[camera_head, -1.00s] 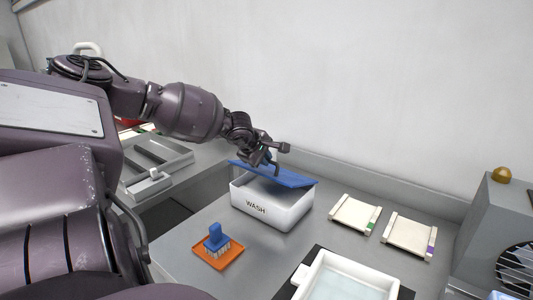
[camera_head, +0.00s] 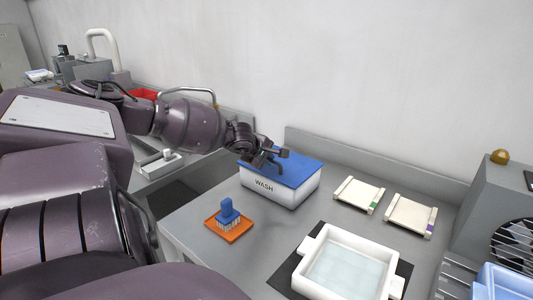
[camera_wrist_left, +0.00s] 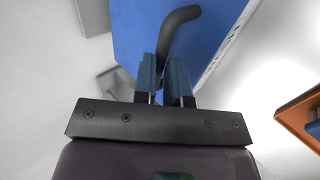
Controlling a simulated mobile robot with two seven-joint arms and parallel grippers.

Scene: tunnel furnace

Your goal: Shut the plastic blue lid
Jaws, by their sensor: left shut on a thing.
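The blue lid (camera_head: 302,168) lies flat on top of the white box marked WASH (camera_head: 298,194) and appears to cover its opening. The lid also fills the upper middle of the left wrist view (camera_wrist_left: 215,25), with a dark curved handle (camera_wrist_left: 180,17) on it. My left gripper (camera_head: 272,163) is over the lid, its fingers (camera_wrist_left: 165,78) shut on the handle. The gripper and wrist hide part of the lid's left side in the head view. My right gripper is not in view.
A blue brush (camera_head: 227,211) stands on an orange tray (camera_head: 241,235) in front of the box. A white basin (camera_head: 313,241) is at front right. Two white frames (camera_head: 358,194) lie right of the box. A wall is behind the bench.

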